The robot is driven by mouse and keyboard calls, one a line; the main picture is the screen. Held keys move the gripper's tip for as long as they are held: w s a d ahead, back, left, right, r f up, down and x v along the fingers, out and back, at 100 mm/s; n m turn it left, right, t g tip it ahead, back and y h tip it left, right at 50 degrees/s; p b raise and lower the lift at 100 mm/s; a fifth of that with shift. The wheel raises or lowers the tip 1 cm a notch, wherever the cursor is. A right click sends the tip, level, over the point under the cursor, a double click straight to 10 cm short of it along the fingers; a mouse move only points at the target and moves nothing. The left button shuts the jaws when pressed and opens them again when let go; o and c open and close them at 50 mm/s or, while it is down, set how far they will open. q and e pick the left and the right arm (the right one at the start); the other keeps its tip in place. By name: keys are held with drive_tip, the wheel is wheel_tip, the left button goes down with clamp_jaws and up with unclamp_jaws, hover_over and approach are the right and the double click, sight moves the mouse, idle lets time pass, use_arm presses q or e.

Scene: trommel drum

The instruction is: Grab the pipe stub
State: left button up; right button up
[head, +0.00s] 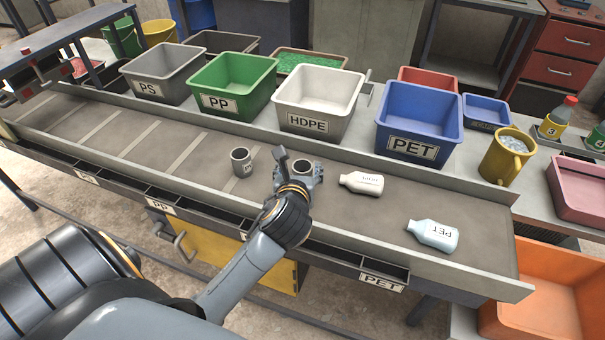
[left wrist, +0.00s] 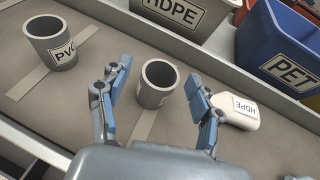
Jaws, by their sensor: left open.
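A grey pipe stub (head: 302,167) stands upright on the conveyor belt, partly hidden by my gripper in the head view. In the left wrist view this pipe stub (left wrist: 157,85) shows its open top, and its label is mostly cut off from sight. My left gripper (head: 299,174) is open, with one blue-padded finger on each side of it; the gripper also shows in the left wrist view (left wrist: 158,75). Gaps appear between fingers and stub. A second grey stub, labelled PVC (left wrist: 51,43), stands to the left; it shows in the head view (head: 241,162). My right gripper is not in view.
A white HDPE bottle (head: 361,183) lies just right of my gripper, and a pale PET bottle (head: 432,235) lies farther right. Labelled bins, including the white HDPE bin (head: 318,120) and blue PET bin (head: 413,148), line the back. The belt's left part (head: 120,140) is clear.

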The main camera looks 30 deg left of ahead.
sight(304, 161)
use_arm(q)
drive_tip(key=shift+w+a+f, duration=0.3)
drive_tip(key=shift+w, duration=0.25)
drive_tip(key=x, duration=0.5)
drive_tip(key=shift+w+d+f, duration=0.15)
drive_tip(key=shift+d+f, duration=0.1)
drive_tip(key=shift+f, duration=0.25)
drive_tip(key=shift+w+a+f, duration=0.1)
drive_tip(key=shift+w+a, duration=0.05)
drive_tip(key=shift+w, duration=0.05)
drive_tip(key=shift+s, duration=0.1)
drive_tip(key=shift+c, duration=0.9)
drive_tip(key=c, duration=0.7)
drive_tip(key=shift+c, duration=1.2)
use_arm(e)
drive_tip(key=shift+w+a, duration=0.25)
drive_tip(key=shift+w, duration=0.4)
use_arm(q)
drive_tip(key=shift+c, duration=0.5)
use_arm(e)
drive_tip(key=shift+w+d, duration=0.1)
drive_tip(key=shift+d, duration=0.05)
